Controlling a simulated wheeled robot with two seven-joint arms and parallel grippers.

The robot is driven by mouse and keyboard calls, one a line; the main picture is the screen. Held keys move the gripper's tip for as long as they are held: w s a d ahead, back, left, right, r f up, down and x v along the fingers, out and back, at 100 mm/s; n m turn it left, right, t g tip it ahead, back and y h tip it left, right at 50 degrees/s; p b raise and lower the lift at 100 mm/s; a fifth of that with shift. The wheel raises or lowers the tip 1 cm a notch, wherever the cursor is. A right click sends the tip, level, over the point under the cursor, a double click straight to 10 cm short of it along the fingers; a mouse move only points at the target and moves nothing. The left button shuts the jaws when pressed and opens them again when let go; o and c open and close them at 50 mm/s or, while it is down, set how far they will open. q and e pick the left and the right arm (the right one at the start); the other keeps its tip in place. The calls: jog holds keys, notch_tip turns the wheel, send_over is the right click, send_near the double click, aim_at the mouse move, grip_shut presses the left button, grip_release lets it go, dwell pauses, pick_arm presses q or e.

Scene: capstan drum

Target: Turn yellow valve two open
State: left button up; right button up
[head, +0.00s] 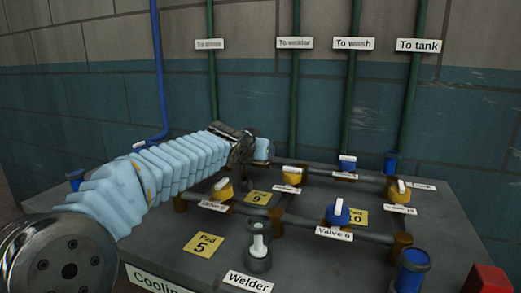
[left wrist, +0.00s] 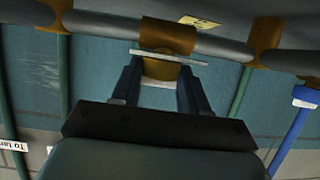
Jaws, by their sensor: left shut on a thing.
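My left gripper (head: 246,150) reaches over the back of the bench in the head view, and the fitting at its fingers is hidden there. In the left wrist view, my left gripper (left wrist: 160,84) is shut on a yellow valve (left wrist: 160,69), one finger on each side. A white label plate crosses just above it, in front of a brown pipe fitting. The held valve's number cannot be read. Other yellow valves with white handles stand at front left (head: 222,189), centre (head: 291,176) and right (head: 398,191). My right gripper is not in view.
Blue valves stand at the back (head: 347,162) and by the Valve 6 label (head: 337,213). A grey upright fitting (head: 258,247) stands at the front, and a red block (head: 488,279) at front right. Grey pipes cross the bench. Green pipes (head: 294,95) climb the wall.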

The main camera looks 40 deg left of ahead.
pick_arm(q)
jog(key=o, duration=1)
jog(key=shift+r, duration=0.55)
jog(key=s+d+r, duration=0.3)
jog(key=r, duration=0.1)
jog(key=s+d+r, duration=0.3)
jog(key=s+r, duration=0.1)
jog(key=s+d+r, duration=0.3)
jog(key=r, duration=0.1)
jog(key=shift+s+b, duration=0.3)
jog(key=shift+s, duration=0.05)
jog(key=shift+f, duration=0.1)
